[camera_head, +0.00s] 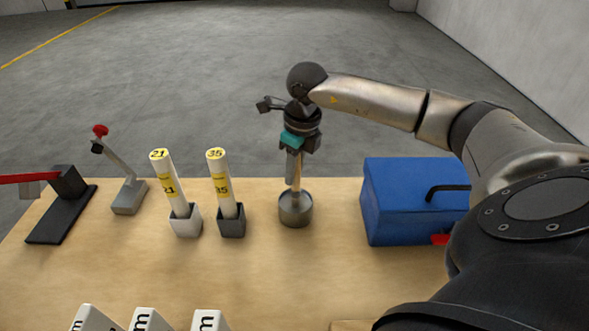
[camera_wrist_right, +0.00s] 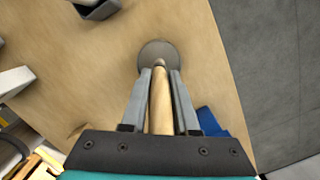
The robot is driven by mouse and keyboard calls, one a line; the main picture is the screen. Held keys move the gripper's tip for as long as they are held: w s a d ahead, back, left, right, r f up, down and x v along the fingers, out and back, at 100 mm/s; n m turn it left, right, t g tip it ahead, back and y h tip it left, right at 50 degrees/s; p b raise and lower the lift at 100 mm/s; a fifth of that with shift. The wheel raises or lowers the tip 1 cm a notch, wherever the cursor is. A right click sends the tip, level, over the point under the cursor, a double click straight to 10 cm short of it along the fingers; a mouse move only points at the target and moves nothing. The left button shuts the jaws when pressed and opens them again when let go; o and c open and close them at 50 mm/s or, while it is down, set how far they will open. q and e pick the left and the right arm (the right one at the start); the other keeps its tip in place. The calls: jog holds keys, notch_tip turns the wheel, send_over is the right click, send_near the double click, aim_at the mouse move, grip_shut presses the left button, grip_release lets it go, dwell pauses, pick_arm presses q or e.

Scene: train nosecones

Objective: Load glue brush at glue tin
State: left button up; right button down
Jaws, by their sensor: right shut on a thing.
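The glue tin (camera_head: 295,212) is a small grey metal can on the wooden table, right of the middle in the head view. It also shows in the right wrist view (camera_wrist_right: 157,51). My right gripper (camera_head: 293,176) points down above the tin. It is shut on the glue brush (camera_head: 296,188), whose pale wooden handle also shows between the fingers in the right wrist view (camera_wrist_right: 160,105). The brush is roughly upright and its lower end reaches into the tin's mouth. The bristles are hidden, so I cannot tell their contact with glue. My left gripper is not in view.
Two white tubes marked 21 (camera_head: 162,178) and 35 (camera_head: 220,180) stand in small holders left of the tin. A blue box (camera_head: 402,202) stands to the right. A grey clamp (camera_head: 128,195) and a black-based red-handled tool (camera_head: 62,212) are far left. White blocks (camera_head: 148,320) line the front.

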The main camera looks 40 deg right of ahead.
dwell(0.4)
jog(key=shift+r+p, duration=2.65)
jog(key=shift+r, duration=0.9)
jog(key=shift+f, duration=0.1)
